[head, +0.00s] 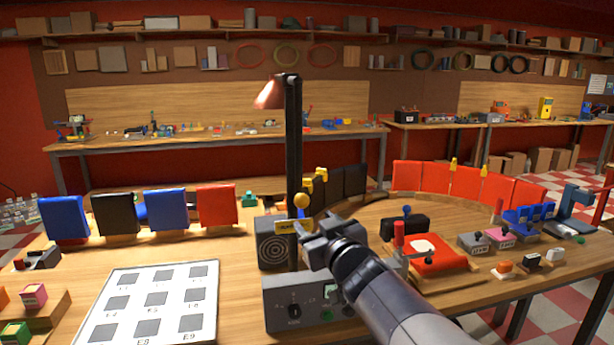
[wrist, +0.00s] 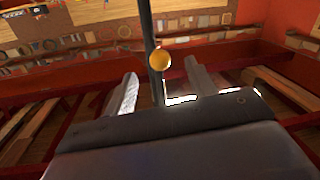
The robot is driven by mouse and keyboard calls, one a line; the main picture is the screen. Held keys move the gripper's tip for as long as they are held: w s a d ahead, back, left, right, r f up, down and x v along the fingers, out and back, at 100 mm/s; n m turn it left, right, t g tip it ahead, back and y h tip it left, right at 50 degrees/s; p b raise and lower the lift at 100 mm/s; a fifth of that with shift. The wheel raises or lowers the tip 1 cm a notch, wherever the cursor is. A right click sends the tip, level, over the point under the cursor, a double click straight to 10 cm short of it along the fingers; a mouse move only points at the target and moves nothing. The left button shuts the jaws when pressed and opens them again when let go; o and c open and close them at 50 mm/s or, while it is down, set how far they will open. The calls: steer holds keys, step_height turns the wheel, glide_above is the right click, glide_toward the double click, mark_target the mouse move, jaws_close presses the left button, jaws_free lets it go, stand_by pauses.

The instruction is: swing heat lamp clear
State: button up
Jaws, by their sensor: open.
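The heat lamp has a copper shade (head: 270,94) that points to the left at the top of a tall black post (head: 293,140). A round yellow knob (head: 302,200) sits low on the post, just above my gripper (head: 314,230) in the head view. In the wrist view, the knob (wrist: 159,60) and the dark post (wrist: 147,25) lie between and beyond the two fingertips of my gripper (wrist: 163,82). The gripper is open and empty. I cannot tell whether a finger touches the post. My gripper and arm hide part of the lamp's lower end.
A grey control box (head: 300,304) and a speaker-like box (head: 272,242) stand near the post's foot. Left are a white marked board (head: 92,330) and several coloured panels (head: 166,210). Right are a red clamp fixture (head: 440,262) and a curved row of red panels (head: 435,177).

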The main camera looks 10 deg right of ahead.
mark_target(299, 199)
steer(key=w, duration=0.7)
steer(key=w+a+r, duration=0.1)
steer(key=w, duration=0.3)
steer(key=shift+a+r, duration=0.1)
steer(key=shift+c, duration=0.3)
jaws_close()
